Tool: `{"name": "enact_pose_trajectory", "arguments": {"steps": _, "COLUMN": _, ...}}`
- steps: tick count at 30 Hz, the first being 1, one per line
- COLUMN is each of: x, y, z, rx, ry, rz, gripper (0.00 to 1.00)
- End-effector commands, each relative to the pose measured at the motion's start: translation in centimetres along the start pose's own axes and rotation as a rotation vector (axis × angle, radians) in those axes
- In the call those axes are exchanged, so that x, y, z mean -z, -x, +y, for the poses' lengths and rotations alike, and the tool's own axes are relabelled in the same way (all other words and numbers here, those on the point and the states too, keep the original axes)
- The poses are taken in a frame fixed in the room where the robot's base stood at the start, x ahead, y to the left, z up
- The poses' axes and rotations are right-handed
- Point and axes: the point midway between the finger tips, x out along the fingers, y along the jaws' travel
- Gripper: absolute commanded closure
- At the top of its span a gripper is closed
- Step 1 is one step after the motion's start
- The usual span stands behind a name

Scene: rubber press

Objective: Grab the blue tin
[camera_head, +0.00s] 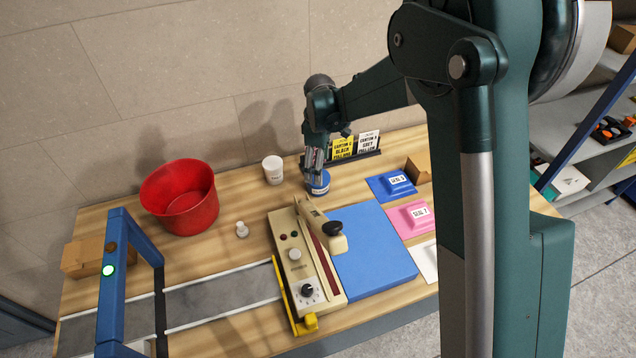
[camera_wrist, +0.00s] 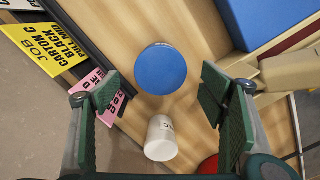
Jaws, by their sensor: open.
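The blue tin (camera_head: 319,184) stands on the wooden table, in front of the card holder, with a pale label on its side in the head view. In the wrist view the blue tin (camera_wrist: 160,69) shows its round blue top, centred ahead of the fingers. My gripper (camera_head: 317,165) is at the tin from above in the head view; whether it touches cannot be told there. In the wrist view my gripper (camera_wrist: 157,100) is open, with its green finger pads wide apart and nothing held between them.
A white cup (camera_head: 273,169) stands left of the tin, and shows near the fingers in the wrist view (camera_wrist: 161,139). The card holder (camera_head: 345,157) is close behind the tin. A beige sealer (camera_head: 302,262) and blue mat (camera_head: 372,249) lie in front. A red bucket (camera_head: 181,196) stands left.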

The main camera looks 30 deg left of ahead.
Motion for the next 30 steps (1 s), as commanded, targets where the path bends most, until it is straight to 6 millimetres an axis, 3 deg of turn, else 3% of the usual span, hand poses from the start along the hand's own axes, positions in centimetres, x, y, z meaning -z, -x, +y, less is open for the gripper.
{"name": "enact_pose_trajectory", "arguments": {"steps": 15, "x": 0.0, "y": -2.4, "z": 0.0, "rx": 0.0, "ry": -0.001, "rz": 0.0, "gripper": 0.29}}
{"name": "enact_pose_trajectory", "arguments": {"steps": 30, "x": 0.1, "y": -3.0, "z": 0.0, "rx": 0.0, "ry": -0.001, "rz": 0.0, "gripper": 0.29}}
